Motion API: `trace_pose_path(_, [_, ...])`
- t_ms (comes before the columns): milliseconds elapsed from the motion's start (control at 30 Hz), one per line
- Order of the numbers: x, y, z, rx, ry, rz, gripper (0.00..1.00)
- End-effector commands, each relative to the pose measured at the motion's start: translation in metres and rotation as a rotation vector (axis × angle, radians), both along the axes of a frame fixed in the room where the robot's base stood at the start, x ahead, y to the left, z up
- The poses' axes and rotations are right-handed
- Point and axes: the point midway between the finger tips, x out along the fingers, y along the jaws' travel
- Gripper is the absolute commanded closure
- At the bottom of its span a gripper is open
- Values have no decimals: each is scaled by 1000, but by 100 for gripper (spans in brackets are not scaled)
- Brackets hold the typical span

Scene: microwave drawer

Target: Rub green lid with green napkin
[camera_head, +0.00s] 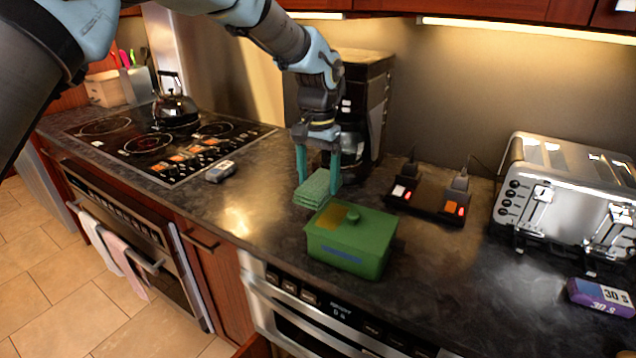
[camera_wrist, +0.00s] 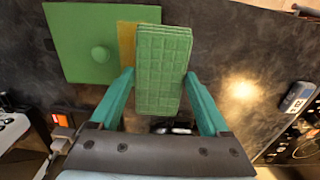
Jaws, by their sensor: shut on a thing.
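The green napkin (camera_head: 315,188) is a folded, quilted pad held between the two teal fingers of my gripper (camera_head: 318,180). In the wrist view the napkin (camera_wrist: 162,68) sits between the fingertips (camera_wrist: 160,78). The green lid (camera_head: 338,219), with a round knob, covers a green box (camera_head: 347,255) on the counter. A yellowish-brown patch (camera_head: 331,214) marks the lid's left part. In the wrist view the lid (camera_wrist: 75,40) lies left of the napkin, which overlaps part of the patch (camera_wrist: 127,45). I cannot tell whether the napkin touches the lid.
A coffee maker (camera_head: 362,100) stands behind my gripper. A black device with red lights (camera_head: 427,197) and a toaster (camera_head: 565,190) are to the right. A stovetop (camera_head: 165,142) with a kettle (camera_head: 174,108) is left. Counter left of the box is mostly clear.

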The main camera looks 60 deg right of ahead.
Motion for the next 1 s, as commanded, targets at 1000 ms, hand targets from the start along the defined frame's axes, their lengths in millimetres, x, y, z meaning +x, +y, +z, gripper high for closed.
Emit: trace_pose_path(1000, [0, 0, 50, 0, 0, 0, 64])
